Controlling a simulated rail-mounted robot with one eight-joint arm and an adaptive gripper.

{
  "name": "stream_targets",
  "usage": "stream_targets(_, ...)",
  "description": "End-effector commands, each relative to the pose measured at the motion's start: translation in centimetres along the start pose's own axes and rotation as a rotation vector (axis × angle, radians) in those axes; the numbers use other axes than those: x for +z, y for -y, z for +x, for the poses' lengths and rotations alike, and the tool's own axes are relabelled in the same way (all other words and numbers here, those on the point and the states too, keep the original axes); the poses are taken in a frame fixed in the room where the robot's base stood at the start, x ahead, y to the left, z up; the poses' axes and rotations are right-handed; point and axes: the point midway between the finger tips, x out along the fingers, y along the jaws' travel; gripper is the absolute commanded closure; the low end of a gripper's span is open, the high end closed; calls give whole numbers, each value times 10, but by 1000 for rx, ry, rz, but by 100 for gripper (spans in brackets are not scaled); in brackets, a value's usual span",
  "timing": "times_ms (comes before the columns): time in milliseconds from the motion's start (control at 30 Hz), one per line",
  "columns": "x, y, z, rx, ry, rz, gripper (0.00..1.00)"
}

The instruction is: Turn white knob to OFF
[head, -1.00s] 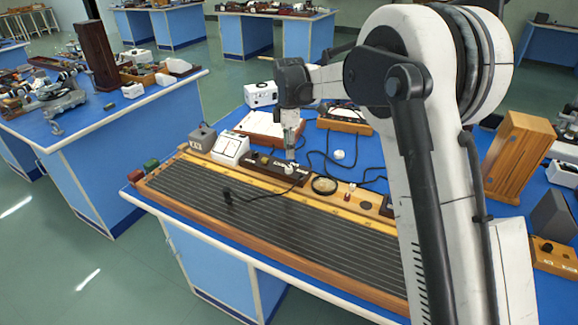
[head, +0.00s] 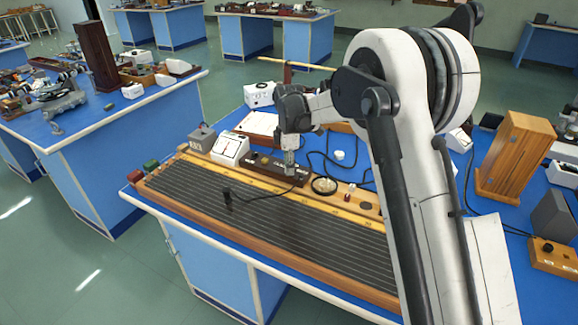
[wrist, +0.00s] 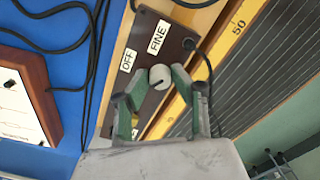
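The white knob (wrist: 159,77) sits on a dark brown panel (wrist: 182,38) with white labels, among them "OFF" (wrist: 128,60) and "FINE" (wrist: 158,37). A short dark mark shows on the knob's face. My gripper (wrist: 160,73) has its two green-grey fingers on either side of the knob, their tips appearing to touch it. In the head view my gripper (head: 289,170) is lowered over the right part of the dark panel (head: 262,161), and it hides the knob there.
A long ribbed wooden board (head: 250,215) runs in front of the panel. A black cable (wrist: 203,62) leaves the panel close to my right finger. A white meter (head: 230,148) stands left of the panel, and a wooden-framed box (wrist: 28,95) lies at the left of the wrist view.

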Motion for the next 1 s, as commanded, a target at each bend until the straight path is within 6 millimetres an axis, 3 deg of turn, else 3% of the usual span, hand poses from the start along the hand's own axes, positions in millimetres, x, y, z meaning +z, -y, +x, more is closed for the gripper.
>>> stream_targets(33, 0, 0, 0, 0, 0, 0, 85)
stream_targets(167, 0, 0, 0, 0, 0, 0, 100)
stream_targets(567, 0, 0, 1, 0, 0, 72, 100)
stream_targets(1000, 0, 1, 2, 0, 0, 430, 100)
